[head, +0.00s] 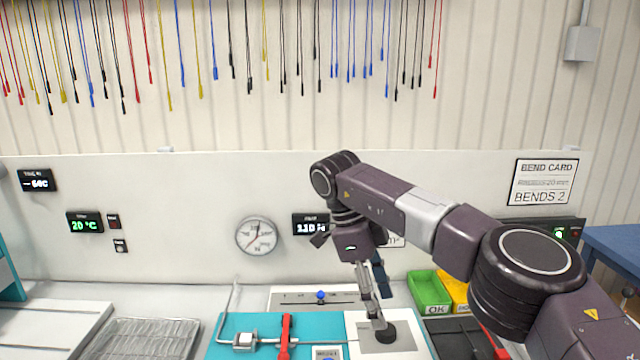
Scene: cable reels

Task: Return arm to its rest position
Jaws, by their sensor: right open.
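My right arm comes in from the right and bends over the bench. Its right gripper (378,306) hangs downward, open, with nothing visible between its fingers. It is over the right part of the bench fixture, just above or in front of a small black round piece (386,334) on a white plate (362,346). I cannot tell whether the fingertips touch that piece. My left gripper is out of view.
A teal board (235,326) carries a red lever (286,336) and a bent metal rod. A wire tray (150,338) lies left. Green (428,291) and yellow (455,288) bins stand right, near a black tray (458,338). Cables hang along the back wall.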

